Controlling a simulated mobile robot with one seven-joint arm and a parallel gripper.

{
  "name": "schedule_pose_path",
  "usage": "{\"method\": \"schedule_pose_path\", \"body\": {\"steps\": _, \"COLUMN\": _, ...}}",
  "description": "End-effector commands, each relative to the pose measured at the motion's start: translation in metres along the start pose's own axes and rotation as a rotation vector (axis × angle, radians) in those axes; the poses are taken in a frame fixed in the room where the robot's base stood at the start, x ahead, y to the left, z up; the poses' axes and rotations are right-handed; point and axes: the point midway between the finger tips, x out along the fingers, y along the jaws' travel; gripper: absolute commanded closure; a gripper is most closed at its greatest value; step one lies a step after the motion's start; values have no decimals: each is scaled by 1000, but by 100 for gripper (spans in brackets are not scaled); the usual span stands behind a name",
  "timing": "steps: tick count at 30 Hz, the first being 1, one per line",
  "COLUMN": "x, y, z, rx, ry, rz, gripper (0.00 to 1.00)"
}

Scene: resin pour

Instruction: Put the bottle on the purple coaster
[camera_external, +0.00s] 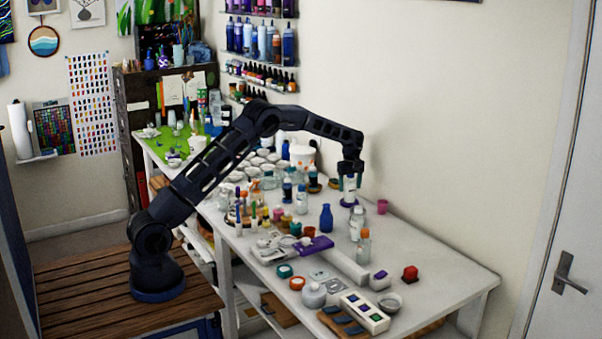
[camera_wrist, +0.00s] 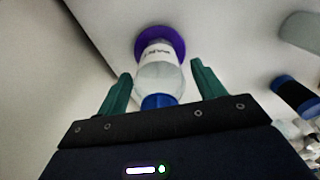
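The bottle (camera_wrist: 160,78) is clear with a white label and a blue cap (camera_wrist: 158,101). In the wrist view its base is over the purple coaster (camera_wrist: 170,34), and it appears to stand on it. The bottle (camera_external: 349,193) and the coaster (camera_external: 348,204) also show in the external view, near the wall side of the white table. My gripper (camera_wrist: 160,69) is open, with one green finger on each side of the bottle and a visible gap on both sides. In the external view my gripper (camera_external: 349,180) points down over the bottle.
A blue bottle (camera_external: 326,218) and a clear bottle (camera_external: 357,223) stand on the near side. A pink cup (camera_external: 382,206) is just to the right. A white bucket (camera_external: 302,157) and many jars crowd the table to the left. The table's right part has free room.

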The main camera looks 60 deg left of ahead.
Motion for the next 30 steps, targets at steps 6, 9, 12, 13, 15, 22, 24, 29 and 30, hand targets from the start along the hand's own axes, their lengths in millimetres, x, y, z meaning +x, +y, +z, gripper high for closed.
{"method": "schedule_pose_path", "body": {"steps": 6, "x": 0, "y": 0, "z": 0, "rx": 0, "ry": 0, "rz": 0, "gripper": 31}}
{"method": "schedule_pose_path", "body": {"steps": 9, "x": -2, "y": 0, "z": 0, "rx": 0, "ry": 0, "rz": 0, "gripper": 31}}
{"method": "schedule_pose_path", "body": {"steps": 12, "x": -8, "y": 0, "z": 0, "rx": 0, "ry": 0, "rz": 0, "gripper": 31}}
{"method": "schedule_pose_path", "body": {"steps": 13, "x": -11, "y": 0, "z": 0, "rx": 0, "ry": 0, "rz": 0, "gripper": 31}}
{"method": "schedule_pose_path", "body": {"steps": 15, "x": -21, "y": 0, "z": 0, "rx": 0, "ry": 1, "rz": 1, "gripper": 31}}
{"method": "schedule_pose_path", "body": {"steps": 22, "x": -66, "y": 0, "z": 0, "rx": 0, "ry": 1, "rz": 2, "gripper": 31}}
{"method": "schedule_pose_path", "body": {"steps": 24, "x": -79, "y": 0, "z": 0, "rx": 0, "ry": 1, "rz": 2, "gripper": 31}}
{"method": "schedule_pose_path", "body": {"steps": 29, "x": -104, "y": 0, "z": 0, "rx": 0, "ry": 1, "rz": 2, "gripper": 31}}
{"method": "schedule_pose_path", "body": {"steps": 30, "x": -109, "y": 0, "z": 0, "rx": 0, "ry": 0, "rz": 2, "gripper": 31}}
